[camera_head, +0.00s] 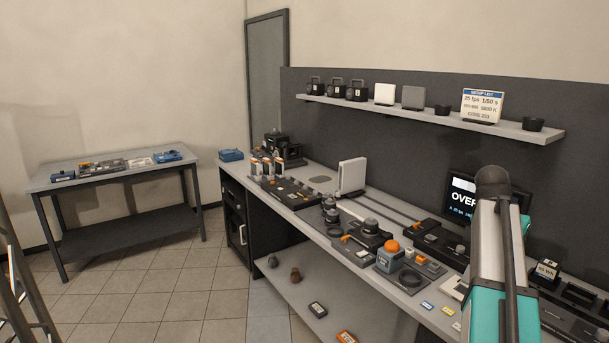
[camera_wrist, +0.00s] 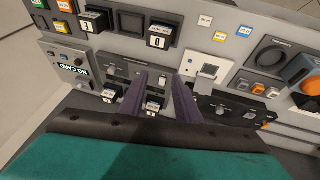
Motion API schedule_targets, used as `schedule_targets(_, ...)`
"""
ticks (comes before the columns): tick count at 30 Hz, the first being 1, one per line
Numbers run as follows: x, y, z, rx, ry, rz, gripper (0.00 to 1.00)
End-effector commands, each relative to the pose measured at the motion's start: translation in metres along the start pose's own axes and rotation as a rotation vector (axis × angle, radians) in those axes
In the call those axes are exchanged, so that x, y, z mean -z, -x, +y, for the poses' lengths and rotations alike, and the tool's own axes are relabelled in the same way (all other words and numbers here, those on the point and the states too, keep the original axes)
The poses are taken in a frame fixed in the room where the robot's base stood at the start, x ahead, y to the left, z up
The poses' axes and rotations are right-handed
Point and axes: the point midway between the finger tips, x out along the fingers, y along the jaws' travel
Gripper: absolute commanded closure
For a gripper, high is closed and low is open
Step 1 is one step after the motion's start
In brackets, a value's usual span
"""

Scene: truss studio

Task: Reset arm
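My gripper (camera_wrist: 162,84) shows in the wrist view as two dark purple fingers, apart with a clear gap and nothing held between them. It is over a bench covered with grey control panels; I cannot tell its height above them. In the head view my arm rises at the right in front of the workbench (camera_head: 322,213), and the gripper itself cannot be made out there. Below the fingers in the wrist view are a grey panel with knobs (camera_wrist: 126,69) and small numbered blocks (camera_wrist: 110,97). My teal arm cover hides the lower part of that view.
A wall shelf (camera_head: 430,113) holds cameras, cards and a setup list. A monitor (camera_head: 463,197) stands behind my arm. An orange-topped blue device (camera_head: 388,262) is on the bench. A side table (camera_head: 120,173) stands at the left, a ladder (camera_head: 18,285) at the left edge. Floor between is clear.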

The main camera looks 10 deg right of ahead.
Motion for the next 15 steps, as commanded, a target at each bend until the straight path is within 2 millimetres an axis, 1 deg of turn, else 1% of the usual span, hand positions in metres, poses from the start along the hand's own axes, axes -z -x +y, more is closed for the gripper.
schedule_targets(3,0.000,0.000,0.000,0.000,0.000,0.000,0.70)
schedule_targets(5,-0.003,-0.001,-0.006,0.004,0.009,0.001,0.70)
schedule_targets(11,-0.012,-0.018,-0.018,-0.002,0.029,-0.016,0.70)
schedule_targets(15,-0.022,-0.031,-0.030,-0.007,0.050,-0.031,0.70)
